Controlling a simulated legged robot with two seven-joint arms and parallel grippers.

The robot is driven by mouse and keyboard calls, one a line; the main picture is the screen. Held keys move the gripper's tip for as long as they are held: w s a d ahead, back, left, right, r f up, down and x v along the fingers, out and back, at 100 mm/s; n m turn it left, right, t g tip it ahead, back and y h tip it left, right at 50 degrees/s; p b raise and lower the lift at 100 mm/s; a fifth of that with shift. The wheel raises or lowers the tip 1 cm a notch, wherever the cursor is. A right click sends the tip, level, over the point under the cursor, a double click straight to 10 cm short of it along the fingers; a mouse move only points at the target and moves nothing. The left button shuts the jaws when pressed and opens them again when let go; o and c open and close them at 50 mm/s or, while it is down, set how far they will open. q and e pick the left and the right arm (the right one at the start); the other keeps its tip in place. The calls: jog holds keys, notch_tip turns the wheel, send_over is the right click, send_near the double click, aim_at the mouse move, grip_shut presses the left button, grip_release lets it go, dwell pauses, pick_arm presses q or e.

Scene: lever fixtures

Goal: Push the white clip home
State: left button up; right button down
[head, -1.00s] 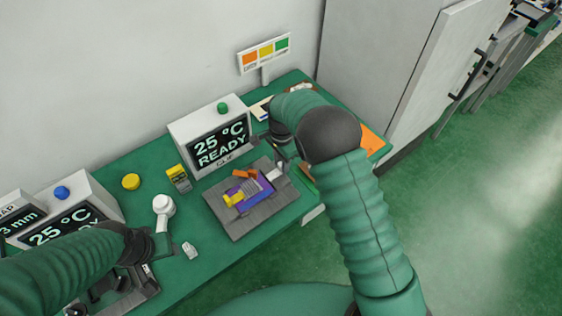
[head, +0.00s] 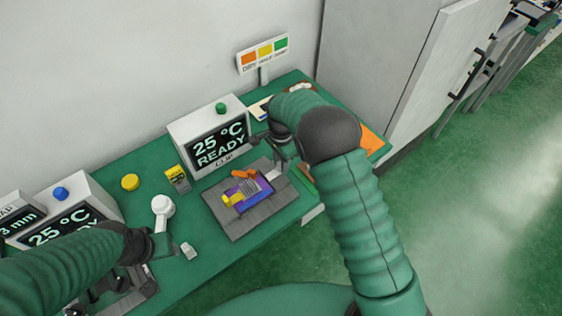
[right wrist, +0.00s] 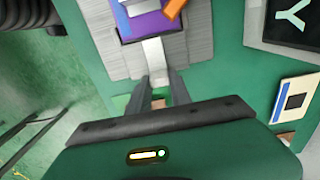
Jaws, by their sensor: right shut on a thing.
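The white clip (head: 274,174) lies at the right end of the purple block on the grey fixture (head: 235,222). In the right wrist view the clip (right wrist: 154,52) reaches from between my fingertips to the edge of the purple block (right wrist: 150,26). My right gripper (right wrist: 157,78) is shut on the clip's near end. In the head view my right arm partly hides this gripper (head: 283,164). My left gripper (head: 155,252) is beside the white round-headed part at the left; its fingers are too unclear to judge.
A display box (head: 210,140) reading 25 °C READY stands behind the fixture. An orange lever (head: 243,174) and a yellow part (head: 232,199) sit on the fixture. A small pale block (head: 188,250) lies on the green bench. A grey cabinet (head: 375,60) stands at the right.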

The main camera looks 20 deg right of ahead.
aim_at(267, 177)
jog(key=a, duration=0.1)
jog(key=s+a+p, duration=0.1)
jog(key=a, duration=0.2)
jog(key=shift+s+a+r+p, duration=0.15)
jog(key=shift+s+a+p, duration=0.1)
jog(key=shift+a+p, duration=0.05)
jog(key=shift+a, duration=0.15)
jog(key=c, duration=1.3)
grip_release()
jog(key=shift+o, duration=0.7)
jog(key=shift+a, duration=0.2)
jog(key=shift+d+r, duration=0.1)
notch_tip(267, 177, up, 16)
jog(key=shift+r+b, duration=0.2)
jog(key=shift+b, duration=0.15)
